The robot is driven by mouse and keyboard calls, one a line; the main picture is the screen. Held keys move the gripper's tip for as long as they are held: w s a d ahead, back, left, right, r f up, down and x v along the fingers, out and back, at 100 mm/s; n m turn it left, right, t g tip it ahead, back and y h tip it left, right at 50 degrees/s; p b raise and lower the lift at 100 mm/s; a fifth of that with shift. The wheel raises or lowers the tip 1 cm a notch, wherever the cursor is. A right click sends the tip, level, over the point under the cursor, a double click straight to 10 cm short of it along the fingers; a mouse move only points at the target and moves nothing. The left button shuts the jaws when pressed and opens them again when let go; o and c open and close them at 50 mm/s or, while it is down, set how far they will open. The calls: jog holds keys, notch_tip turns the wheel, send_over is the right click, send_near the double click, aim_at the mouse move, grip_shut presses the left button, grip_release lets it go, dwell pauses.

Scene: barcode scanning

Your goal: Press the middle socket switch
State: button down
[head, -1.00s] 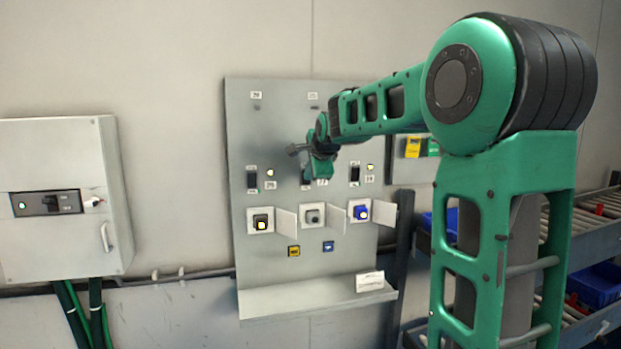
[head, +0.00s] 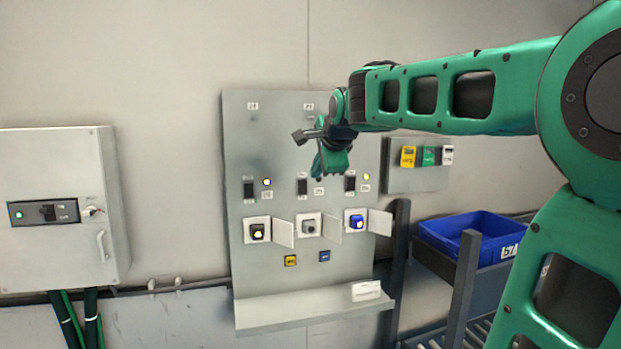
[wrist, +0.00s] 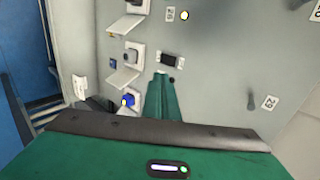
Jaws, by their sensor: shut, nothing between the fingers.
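The grey panel (head: 240,130) carries three dark switches in a row, each above a socket. The middle switch (head: 302,186) sits above the grey middle socket (head: 309,226) and is uncovered in the head view. In the wrist view the middle switch (wrist: 172,60) lies just beyond my fingertips, with a visible gap in the picture. My gripper (head: 333,172) is shut and empty, in front of the panel, above and right of the middle switch. Its green fingers (wrist: 160,76) point towards the panel. I cannot tell their exact distance from it. No lit lamp shows beside the middle switch.
The left switch (head: 249,189) and right switch (head: 350,184) have lit lamps beside them. Open socket covers (head: 331,229) stick out below. A grey box (head: 60,160) hangs left; a blue bin (head: 468,235) stands right. A ledge (head: 290,315) juts below the panel.

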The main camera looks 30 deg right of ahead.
jog(key=shift+f, duration=0.1)
dwell(0.3)
jog(key=shift+s+f, duration=0.2)
jog(key=shift+f, duration=0.3)
